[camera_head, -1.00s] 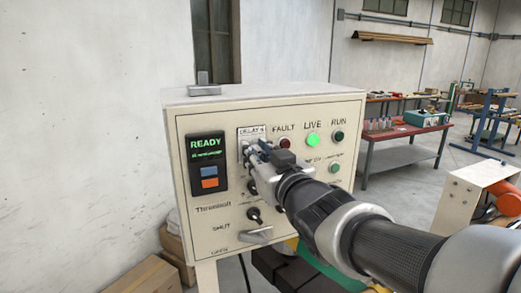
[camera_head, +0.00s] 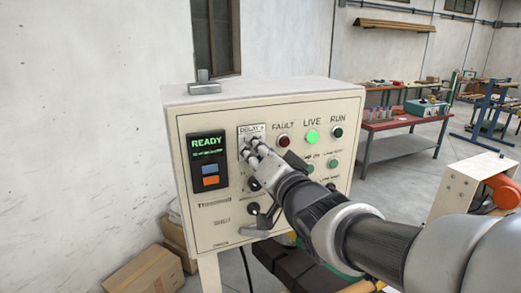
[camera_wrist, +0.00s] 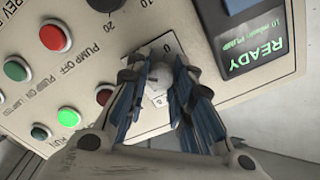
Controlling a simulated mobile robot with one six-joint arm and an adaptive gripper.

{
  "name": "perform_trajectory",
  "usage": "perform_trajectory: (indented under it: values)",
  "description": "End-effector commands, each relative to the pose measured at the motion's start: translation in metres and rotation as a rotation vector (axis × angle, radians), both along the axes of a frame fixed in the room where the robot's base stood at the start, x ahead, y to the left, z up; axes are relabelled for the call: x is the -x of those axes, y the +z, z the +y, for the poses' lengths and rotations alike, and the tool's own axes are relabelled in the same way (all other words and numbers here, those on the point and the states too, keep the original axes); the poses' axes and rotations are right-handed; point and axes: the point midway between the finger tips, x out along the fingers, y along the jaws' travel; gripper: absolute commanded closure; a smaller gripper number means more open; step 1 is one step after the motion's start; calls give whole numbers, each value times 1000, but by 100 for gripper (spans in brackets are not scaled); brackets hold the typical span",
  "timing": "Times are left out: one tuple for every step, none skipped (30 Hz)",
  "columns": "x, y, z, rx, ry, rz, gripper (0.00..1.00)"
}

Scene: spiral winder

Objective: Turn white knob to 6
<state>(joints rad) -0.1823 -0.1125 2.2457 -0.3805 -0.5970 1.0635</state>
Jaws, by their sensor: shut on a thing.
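The white knob (camera_wrist: 157,84) sits on a pale scale plate below the DELAY label (camera_head: 252,129) on the cream control panel (camera_head: 270,225). My gripper (camera_wrist: 160,90) is shut on the knob, with one blue-padded finger on either side of it in the wrist view. In the head view my gripper (camera_head: 250,148) reaches in from the lower right and hides most of the knob. A 0 shows on the scale plate in the wrist view. The knob's pointer and the number it faces cannot be made out.
A lit READY display (camera_head: 208,146) is left of the knob. FAULT (camera_head: 283,141), LIVE (camera_head: 312,138) and RUN (camera_head: 337,132) lamps are to its right; LIVE glows green. Cardboard boxes (camera_head: 147,271) lie on the floor.

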Motion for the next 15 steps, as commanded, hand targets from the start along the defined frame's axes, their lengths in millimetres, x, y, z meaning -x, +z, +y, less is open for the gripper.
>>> perform_trajectory:
  values:
    - [0, -1, 0, -12, 1, 9, 100]
    - [0, -2, 0, -20, 1, 12, 100]
    - [0, -2, 0, -27, 1, 15, 100]
    - [0, -2, 0, -33, 1, 17, 100]
    - [0, -2, 0, -38, 1, 20, 100]
    - [0, -2, 0, -43, 0, 22, 100]
    - [0, -2, 0, -45, 0, 23, 100]
    - [0, -2, 0, -47, 0, 24, 100]
    - [0, -2, 0, -50, 0, 25, 100]
    - [0, -2, 0, -51, 0, 26, 100]
    - [0, -2, 0, -51, 0, 26, 100]
    - [0, -2, 0, -52, 1, 27, 100]
    - [0, -2, 0, -52, 1, 27, 100]
    - [0, -2, 0, -52, 1, 27, 100]
    - [0, -2, 0, -52, 1, 27, 100]
